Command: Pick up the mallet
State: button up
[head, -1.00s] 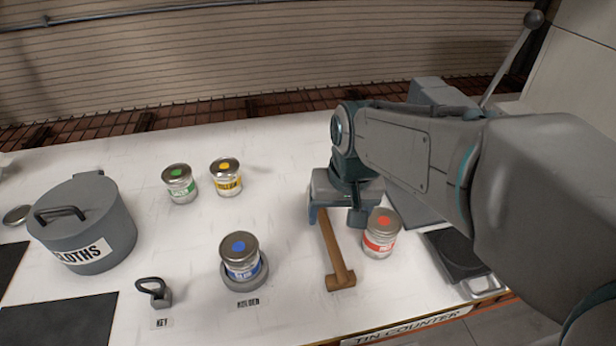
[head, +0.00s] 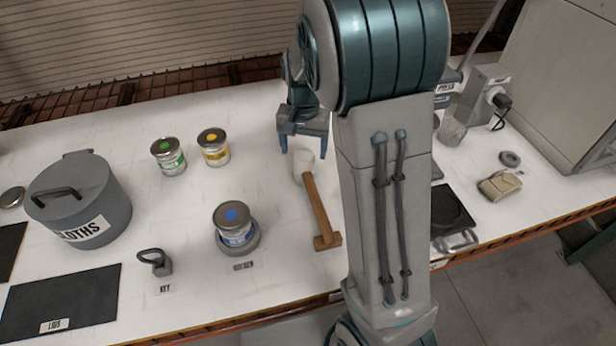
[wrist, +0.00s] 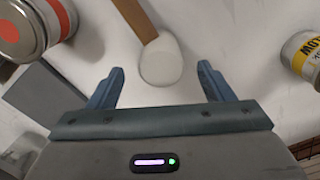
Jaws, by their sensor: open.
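The mallet (head: 318,205) lies on the white counter, with a brown wooden handle, a wooden crosspiece at the near end and a pale rounded piece at the far end. In the wrist view the pale rounded end (wrist: 160,62) lies between and just ahead of the fingertips, and the handle (wrist: 138,20) runs off the top edge. My gripper (head: 304,149) is open and empty, above and just beyond the pale end. Its two blue fingers (wrist: 161,80) also show in the wrist view. I cannot tell its exact height above the counter.
A red-labelled tin (wrist: 22,28) is close on the left in the wrist view; my arm hides it in the head view. A yellow tin (head: 213,147), green tin (head: 168,156), blue tin in a holder (head: 234,226) and grey cloths pot (head: 80,200) stand left.

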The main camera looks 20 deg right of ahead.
aim_at(304, 168)
jog(key=shift+w+f+p, duration=0.15)
jog(key=shift+f+p, duration=0.7)
jog(key=shift+f, duration=3.1)
jog(key=shift+c, duration=0.3)
jog(key=c, duration=1.1)
notch_tip(304, 168, up, 10)
jog(key=shift+r+b, duration=0.1)
jog(key=shift+b, duration=0.65)
jog(key=shift+o, duration=1.2)
jog(key=shift+c, duration=1.2)
jog(key=shift+a, duration=0.1)
